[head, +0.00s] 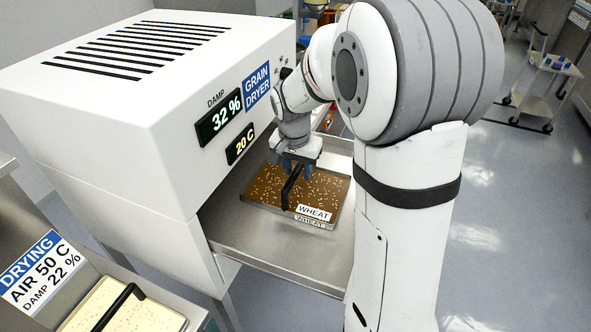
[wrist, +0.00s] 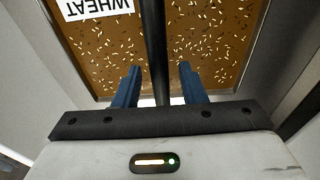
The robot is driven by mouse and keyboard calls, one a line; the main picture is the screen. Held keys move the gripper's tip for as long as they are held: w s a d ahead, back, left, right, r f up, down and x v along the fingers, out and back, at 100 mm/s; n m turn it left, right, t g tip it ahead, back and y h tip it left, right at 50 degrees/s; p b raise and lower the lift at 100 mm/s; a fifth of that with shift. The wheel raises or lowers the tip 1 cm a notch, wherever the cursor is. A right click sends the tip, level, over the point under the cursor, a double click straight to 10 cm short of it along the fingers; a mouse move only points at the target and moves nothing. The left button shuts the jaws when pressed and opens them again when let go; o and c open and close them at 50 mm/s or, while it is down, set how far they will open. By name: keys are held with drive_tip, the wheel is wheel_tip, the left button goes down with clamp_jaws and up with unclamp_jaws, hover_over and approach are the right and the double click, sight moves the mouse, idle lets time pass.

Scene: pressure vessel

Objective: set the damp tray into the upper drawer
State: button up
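A tray of brown bed and pale grains labelled WHEAT (head: 268,190) lies level in the pulled-out metal drawer (head: 262,243) of the white grain dryer (head: 150,100). The tray has a black bar handle (head: 291,187) across it. My gripper (head: 298,165) is above the tray, at the handle. In the wrist view the blue fingers of my gripper (wrist: 160,80) stand one on each side of the handle (wrist: 154,40), with a gap on both sides. The gripper is open. The dryer displays read DAMP 32 % and 20 C.
A second tray of pale grain (head: 125,310) with a black handle is at the lower left, near a sign (head: 42,272) reading DRYING AIR 50 C, DAMP 22 %. A shelved cart (head: 540,85) stands at the far right. The floor (head: 510,210) on the right is clear.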

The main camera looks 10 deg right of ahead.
drive_tip(key=r, duration=0.6)
drive_tip(key=s+a+r, duration=0.1)
drive_tip(key=r, duration=0.3)
drive_tip(key=shift+s, duration=0.1)
drive_tip(key=s+f+n+t, duration=0.1)
drive_tip(key=s+n, duration=0.2)
drive_tip(key=s, duration=0.7)
drive_tip(key=s+f+n+y, duration=0.1)
drive_tip(key=s+n, duration=0.3)
drive_tip(key=s, duration=0.6)
drive_tip(key=shift+s+d+f+t, duration=0.15)
drive_tip(key=shift+d+f+t, duration=0.25)
drive_tip(key=shift+f, duration=0.4)
